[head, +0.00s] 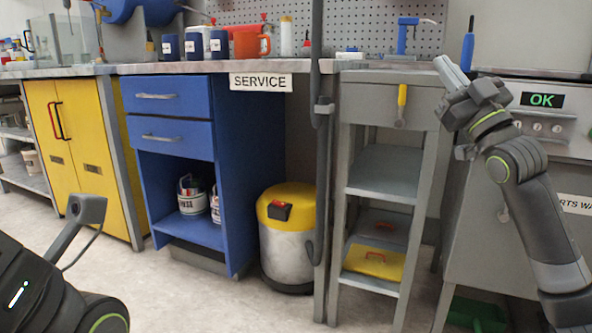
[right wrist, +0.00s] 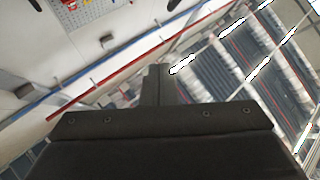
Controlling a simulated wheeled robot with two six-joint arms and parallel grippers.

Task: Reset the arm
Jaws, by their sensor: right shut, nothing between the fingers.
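My right arm comes in from the right in the head view, raised in front of the grey machine at the right. My right gripper (head: 449,72) points up and to the left, its fingers together and empty. In the right wrist view the closed fingers (right wrist: 157,88) stick out past the dark gripper body, with the ceiling and upper wall behind them. Part of my left arm shows at the lower left of the head view; its gripper is out of the frame.
A blue drawer cabinet (head: 168,110) stands under the workbench (head: 200,67). A yellow cabinet (head: 75,135) is at the left. A yellow-lidded bin (head: 286,240) and a grey shelf stand (head: 383,171) are in the middle. The grey machine (head: 565,135) shows "OK". Floor in front is clear.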

